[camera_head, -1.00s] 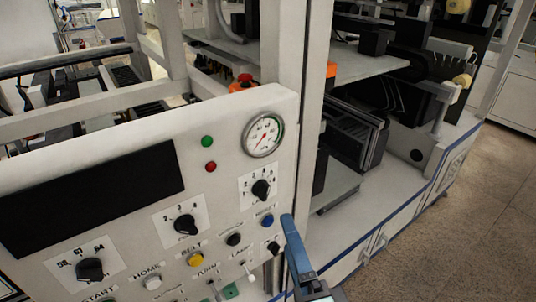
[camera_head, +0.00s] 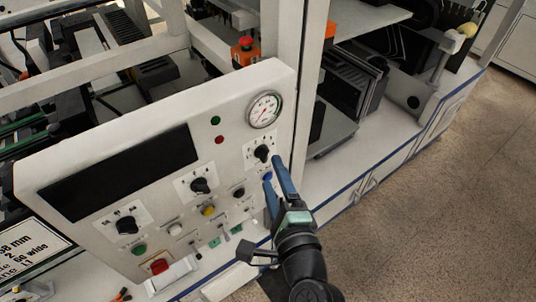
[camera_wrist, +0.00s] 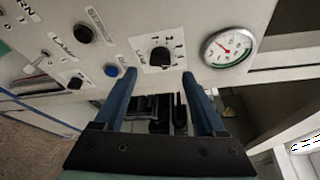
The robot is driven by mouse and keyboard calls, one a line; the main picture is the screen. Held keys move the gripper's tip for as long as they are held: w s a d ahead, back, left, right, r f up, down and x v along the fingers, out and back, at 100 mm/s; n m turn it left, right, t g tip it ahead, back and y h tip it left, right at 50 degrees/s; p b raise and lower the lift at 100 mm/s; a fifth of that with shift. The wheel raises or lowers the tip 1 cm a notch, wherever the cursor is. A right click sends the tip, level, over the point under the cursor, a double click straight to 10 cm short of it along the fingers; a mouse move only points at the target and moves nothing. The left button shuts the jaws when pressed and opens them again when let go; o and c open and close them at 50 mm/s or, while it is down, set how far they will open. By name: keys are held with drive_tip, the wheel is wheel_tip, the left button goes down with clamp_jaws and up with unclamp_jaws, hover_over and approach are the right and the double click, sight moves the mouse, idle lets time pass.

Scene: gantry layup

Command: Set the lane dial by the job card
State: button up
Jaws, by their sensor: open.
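The lane dial (camera_head: 262,153) is a black knob on a white numbered plate, below the pressure gauge on the sloped panel. In the wrist view the lane dial (camera_wrist: 160,57) sits just beyond and between my fingertips, with its plate turned in the picture. My gripper (camera_head: 273,168) has blue fingers, apart and empty, just below the dial. In the wrist view my gripper (camera_wrist: 159,75) shows nothing between the fingers; contact with the dial cannot be seen. The job card (camera_head: 28,248) is at the lower left, cut off by the edge; "mm", "2" and "wide" are partly legible.
The panel also holds a middle dial (camera_head: 199,185), a left dial (camera_head: 126,225), a gauge (camera_head: 264,109), a dark screen (camera_head: 120,175) and a blue button (camera_wrist: 111,71) close to my fingers. An orange-based emergency stop (camera_head: 245,52) stands behind. Floor at right is clear.

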sight(266, 158)
drive_tip(key=shift+p+x, duration=0.6)
drive_tip(key=shift+x, duration=1.8)
drive_tip(key=shift+c, duration=0.3)
clamp_jaws()
